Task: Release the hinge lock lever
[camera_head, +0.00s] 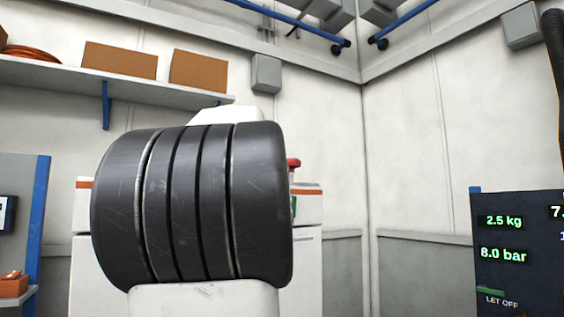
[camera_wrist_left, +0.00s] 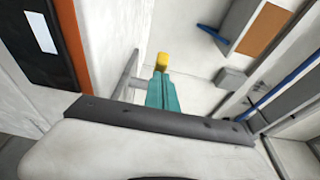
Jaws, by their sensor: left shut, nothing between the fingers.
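My left gripper (camera_wrist_left: 161,82) shows in the left wrist view. Its teal fingers with a yellow tip are shut together, with nothing between them. A thin grey bar (camera_wrist_left: 125,75) stands out from a white surface just left of the fingers; I cannot tell whether they touch. I cannot make out for certain which part is the hinge lock lever. In the head view a white cabinet (camera_head: 308,250) with orange trim stands behind my large dark arm joint, which hides most of it. A red knob (camera_head: 293,163) shows at its top right. Neither gripper shows in the head view.
A dark display panel (camera_head: 518,255) reading 2.5 kg and 8.0 bar stands at the right. A shelf (camera_head: 60,72) with brown boxes (camera_head: 198,70) runs along the left wall. Blue pipes (camera_head: 408,22) hang above. Open space lies between cabinet and panel.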

